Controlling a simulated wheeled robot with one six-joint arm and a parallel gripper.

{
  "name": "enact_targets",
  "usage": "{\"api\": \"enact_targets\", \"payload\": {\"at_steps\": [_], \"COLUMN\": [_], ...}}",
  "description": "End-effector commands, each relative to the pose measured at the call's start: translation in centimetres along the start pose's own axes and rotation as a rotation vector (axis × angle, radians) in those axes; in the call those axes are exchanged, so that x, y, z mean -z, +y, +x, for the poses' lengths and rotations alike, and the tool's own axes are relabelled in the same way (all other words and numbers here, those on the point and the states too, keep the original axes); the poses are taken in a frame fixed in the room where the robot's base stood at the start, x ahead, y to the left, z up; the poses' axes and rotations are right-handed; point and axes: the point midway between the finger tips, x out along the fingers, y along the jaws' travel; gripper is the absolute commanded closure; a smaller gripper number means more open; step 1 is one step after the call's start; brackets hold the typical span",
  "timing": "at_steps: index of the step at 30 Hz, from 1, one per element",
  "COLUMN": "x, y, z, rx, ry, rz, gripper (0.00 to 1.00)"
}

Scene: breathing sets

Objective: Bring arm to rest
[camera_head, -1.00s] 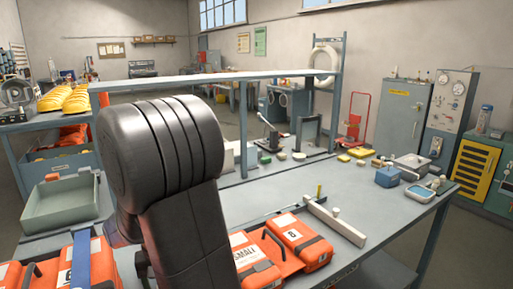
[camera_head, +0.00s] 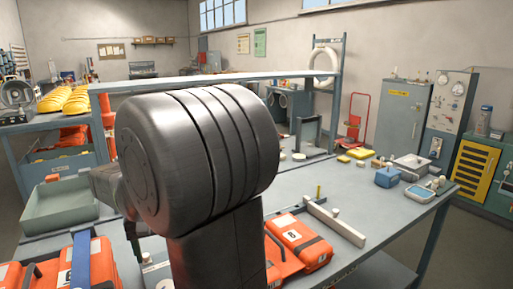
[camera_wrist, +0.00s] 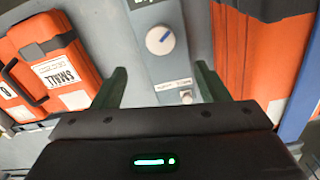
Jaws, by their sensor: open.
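My gripper (camera_wrist: 160,85) is open in the wrist view, with its two dark green fingers apart and nothing held between them. Beyond the fingers is a grey panel (camera_wrist: 150,15) with a round white dial (camera_wrist: 160,40) and a small knob below it. An orange case (camera_wrist: 62,45) with a SMALL label lies to the left of the fingers, and another orange case (camera_wrist: 245,70) lies to the right. In the head view my black arm link stands large in the middle and hides much of the bench and most of the gripper.
Orange cases (camera_head: 300,240) lie along the bench (camera_head: 385,215), on both sides of my arm. A pale bar (camera_head: 335,222) lies on the bench to the right. A grey-green tray (camera_head: 60,207) sits at the left. The bench's right part has some clear room.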

Motion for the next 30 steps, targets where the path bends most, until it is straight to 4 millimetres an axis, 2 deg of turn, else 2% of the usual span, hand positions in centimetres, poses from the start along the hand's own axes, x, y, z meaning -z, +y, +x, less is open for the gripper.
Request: {"api": "enact_targets", "payload": {"at_steps": [3,17,30], "x": [0.0,-0.1,0.0], "y": [0.0,0.0,0.0], "z": [2.6,11.8,11.8], "rx": [-0.002,-0.002,0.000], "ry": [-0.003,-0.004,0.001], "rz": [0.000,0.000,-0.354], "gripper": [0.33,0.33,0.33]}}
